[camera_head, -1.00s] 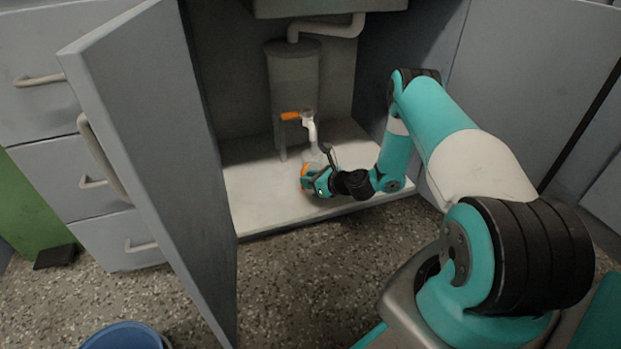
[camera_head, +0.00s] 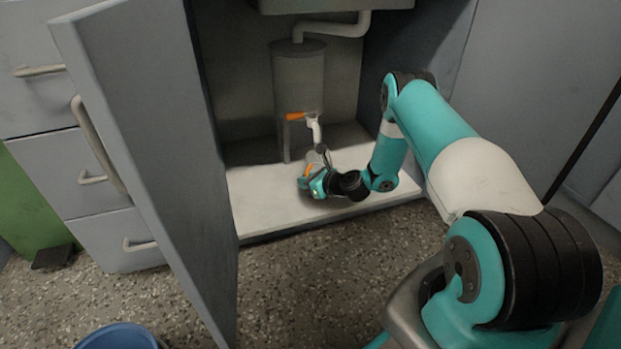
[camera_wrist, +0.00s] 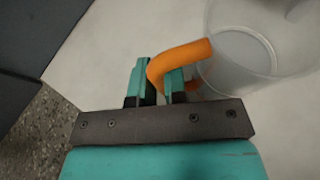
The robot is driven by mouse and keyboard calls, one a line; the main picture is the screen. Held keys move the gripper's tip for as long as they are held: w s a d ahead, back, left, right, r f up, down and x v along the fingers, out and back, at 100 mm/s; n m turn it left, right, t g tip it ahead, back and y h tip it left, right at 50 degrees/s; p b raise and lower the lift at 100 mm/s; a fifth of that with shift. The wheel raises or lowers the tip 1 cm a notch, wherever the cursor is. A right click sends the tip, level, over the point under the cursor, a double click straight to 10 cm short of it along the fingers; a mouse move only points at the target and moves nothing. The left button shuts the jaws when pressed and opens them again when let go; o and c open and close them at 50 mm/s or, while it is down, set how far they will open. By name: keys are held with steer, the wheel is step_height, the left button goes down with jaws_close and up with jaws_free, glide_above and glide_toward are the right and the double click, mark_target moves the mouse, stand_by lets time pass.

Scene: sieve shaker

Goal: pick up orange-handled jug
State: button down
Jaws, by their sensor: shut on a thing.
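The orange-handled jug (camera_wrist: 245,50) is a clear, see-through vessel at the upper right of the wrist view. Its orange handle (camera_wrist: 188,55) passes between the two teal fingers of my gripper (camera_wrist: 160,80), which is shut on it. In the head view my gripper (camera_head: 318,183) is low inside the open cabinet, just above the white cabinet floor. There the jug (camera_head: 318,158) shows only partly, behind my gripper. I cannot tell whether its base touches the floor.
The open cabinet door (camera_head: 150,150) is on the left. A blue bucket (camera_head: 118,337) is on the speckled floor.

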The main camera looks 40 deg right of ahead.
mark_target(307, 171)
steer(key=shift+r, duration=0.2)
step_height(307, 171, up, 4)
steer(key=p, duration=0.3)
steer(key=shift+s+f+p, duration=0.1)
steer(key=shift+f+p, duration=0.15)
steer(key=shift+p, duration=0.1)
steer(key=s+d+p, duration=0.3)
steer(key=s, duration=0.5)
steer(key=s+d+p, duration=0.2)
steer(key=s+p, duration=0.2)
steer(key=s, duration=0.4)
steer(key=r+p, duration=0.1)
steer(key=r, duration=0.1)
steer(key=r+p, duration=0.1)
steer(key=p, duration=0.1)
steer(key=s+r+p, duration=0.1)
steer(key=r+p, duration=0.1)
steer(key=shift+d+r, duration=0.25)
steer(key=shift+r, duration=0.05)
